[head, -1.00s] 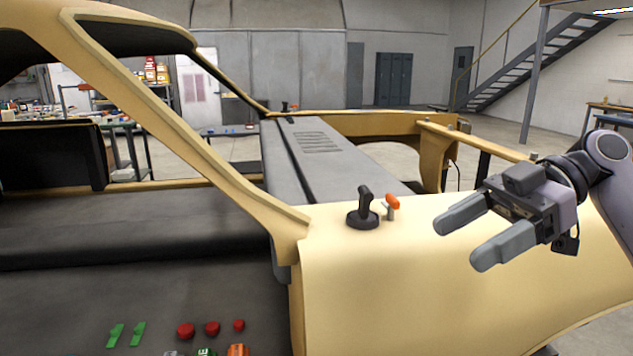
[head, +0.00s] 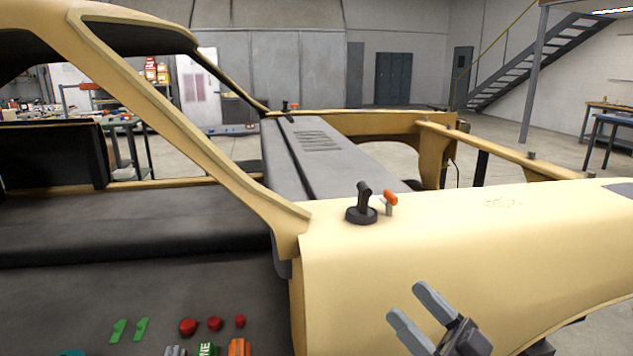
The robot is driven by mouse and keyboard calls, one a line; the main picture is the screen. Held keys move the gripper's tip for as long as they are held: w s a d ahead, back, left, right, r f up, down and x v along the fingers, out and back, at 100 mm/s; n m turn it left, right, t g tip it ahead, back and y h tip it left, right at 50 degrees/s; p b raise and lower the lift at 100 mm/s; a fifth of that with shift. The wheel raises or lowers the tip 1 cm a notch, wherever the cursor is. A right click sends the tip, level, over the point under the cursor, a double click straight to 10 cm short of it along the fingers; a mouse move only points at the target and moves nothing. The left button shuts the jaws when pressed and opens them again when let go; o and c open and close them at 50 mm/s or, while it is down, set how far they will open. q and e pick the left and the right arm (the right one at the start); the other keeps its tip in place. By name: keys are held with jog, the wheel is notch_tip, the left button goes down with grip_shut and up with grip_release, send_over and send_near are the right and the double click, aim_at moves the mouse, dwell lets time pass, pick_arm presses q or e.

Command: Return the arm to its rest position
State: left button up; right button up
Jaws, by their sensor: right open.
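My right gripper (head: 418,311) is at the bottom of the head view, low in front of the side of the yellow car shell (head: 450,245). Its two grey fingers are apart, point up and to the left, and hold nothing. The rest of my right arm is cut off by the lower edge of the picture. My left gripper is not in view.
A black suction-cup handle (head: 362,205) and an orange-topped clamp (head: 389,200) stand on the shell's fender. Red knobs (head: 214,324), green clips (head: 118,331) and other small parts lie on the dark surface at lower left. A staircase (head: 530,60) stands far behind.

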jog(key=s+d+f+m+h, duration=0.2)
jog(key=s+f+m+h, duration=0.15)
jog(key=f+h, duration=0.4)
jog(key=s+d+f+m+h, duration=0.25)
jog(key=f+m+h, duration=0.2)
jog(key=f, duration=0.65)
jog(key=s+d+f+g+h, duration=0.1)
jog(key=s+f+g+h, duration=0.2)
jog(key=s+f, duration=1)
jog(key=g, duration=0.2)
jog(key=shift+d+n+g+h, duration=0.15)
jog(key=shift+n+g+h, duration=0.25)
